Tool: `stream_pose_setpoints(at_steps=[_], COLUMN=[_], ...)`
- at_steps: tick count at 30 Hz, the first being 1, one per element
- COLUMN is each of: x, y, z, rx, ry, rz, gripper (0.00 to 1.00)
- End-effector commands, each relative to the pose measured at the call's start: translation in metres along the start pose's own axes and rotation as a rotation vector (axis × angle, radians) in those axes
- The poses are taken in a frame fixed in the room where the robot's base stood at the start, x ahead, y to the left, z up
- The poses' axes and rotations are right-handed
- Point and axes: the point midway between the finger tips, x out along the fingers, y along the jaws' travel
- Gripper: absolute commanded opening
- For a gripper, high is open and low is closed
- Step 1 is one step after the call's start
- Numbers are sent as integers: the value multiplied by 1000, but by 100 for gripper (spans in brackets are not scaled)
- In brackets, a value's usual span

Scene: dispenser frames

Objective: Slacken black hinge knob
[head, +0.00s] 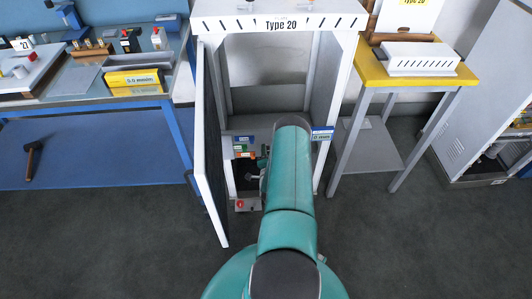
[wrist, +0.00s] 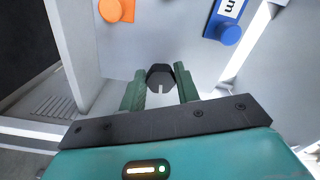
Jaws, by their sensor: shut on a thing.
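The black knob (wrist: 160,76) is in the wrist view, a dark many-sided knob with a pale line on its face, in front of a light grey panel. My gripper (wrist: 160,90) has its two green fingers on either side of the knob and is shut on it. In the head view my teal arm reaches into the open white cabinet marked "Type 20" (head: 279,23). The arm hides the knob and most of the gripper there.
The cabinet door (head: 209,150) stands open at the left. A blue workbench (head: 90,115) is left of it and a yellow-topped table (head: 413,76) right of it. In the wrist view an orange part (wrist: 117,10) and a blue knob (wrist: 229,34) sit near my fingers.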

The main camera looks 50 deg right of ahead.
Motion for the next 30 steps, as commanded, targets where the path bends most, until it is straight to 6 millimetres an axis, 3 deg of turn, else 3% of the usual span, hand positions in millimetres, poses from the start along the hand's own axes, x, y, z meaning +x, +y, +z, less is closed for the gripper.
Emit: stream_pose_setpoints(at_steps=[15,16,18,30], x=[-2,-2,-2,-6], y=[2,2,2,1], z=[-2,-2,-2,0], rx=[-23,-23,-23,-21], ry=[3,3,2,0], rz=[3,3,3,1], gripper=[9,37,51,53])
